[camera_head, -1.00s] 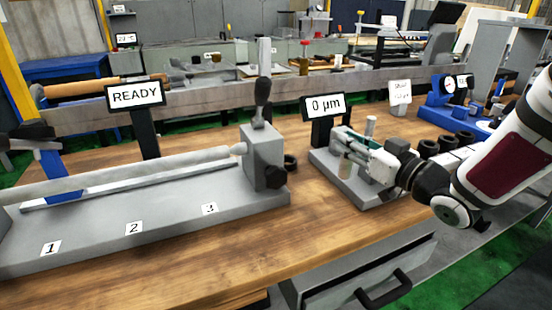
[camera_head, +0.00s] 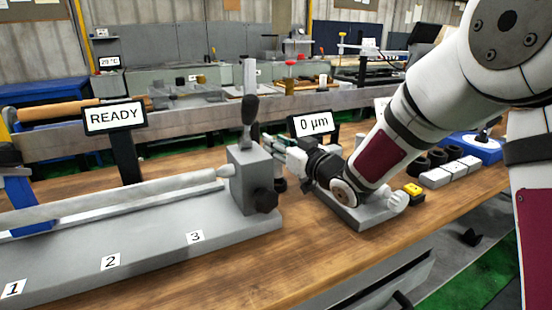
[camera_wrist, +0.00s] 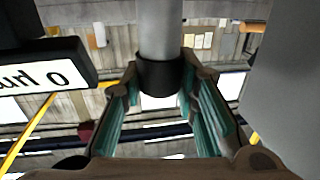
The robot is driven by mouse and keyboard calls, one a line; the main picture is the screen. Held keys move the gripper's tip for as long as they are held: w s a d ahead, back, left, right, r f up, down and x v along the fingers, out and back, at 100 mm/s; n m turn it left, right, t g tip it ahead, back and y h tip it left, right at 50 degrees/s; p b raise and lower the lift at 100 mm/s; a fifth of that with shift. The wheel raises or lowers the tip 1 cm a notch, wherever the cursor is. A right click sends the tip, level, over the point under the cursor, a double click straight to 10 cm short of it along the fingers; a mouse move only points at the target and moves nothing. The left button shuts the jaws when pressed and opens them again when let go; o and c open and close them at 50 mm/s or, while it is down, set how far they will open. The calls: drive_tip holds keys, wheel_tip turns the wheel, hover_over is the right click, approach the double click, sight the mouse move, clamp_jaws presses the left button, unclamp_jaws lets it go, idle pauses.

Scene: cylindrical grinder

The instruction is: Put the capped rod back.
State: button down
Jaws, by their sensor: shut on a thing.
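My gripper (camera_head: 270,143) is beside the upper right of the grey tailstock block. Its teal-padded fingers also show in the wrist view (camera_wrist: 162,85), closed around the capped rod (camera_wrist: 158,35). The rod is a smooth grey cylinder with a black band at its end, pointing between the fingertips.
The tailstock (camera_head: 255,180) with its upright lever holds one end of a long grey shaft (camera_head: 130,200) over a bed numbered 1 to 3. A READY sign (camera_head: 114,116) stands behind. Bare wood lies in front.

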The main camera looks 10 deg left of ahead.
drive_tip(key=shift+w+a+f, duration=0.15)
drive_tip(key=shift+a, duration=0.15)
drive_tip(key=shift+f+b, duration=0.55)
drive_tip(key=shift+f, duration=1)
drive_tip(key=shift+f, duration=0.15)
drive_tip(key=c, duration=1.2)
unclamp_jaws()
drive_tip(key=shift+c, duration=0.2)
drive_tip(key=shift+s+d, duration=0.25)
drive_tip(key=shift+d, duration=0.05)
drive_tip(key=p+v, duration=0.1)
drive_tip(key=v, duration=1)
drive_tip(key=shift+s+d, duration=0.1)
drive_tip(key=shift+d, duration=0.05)
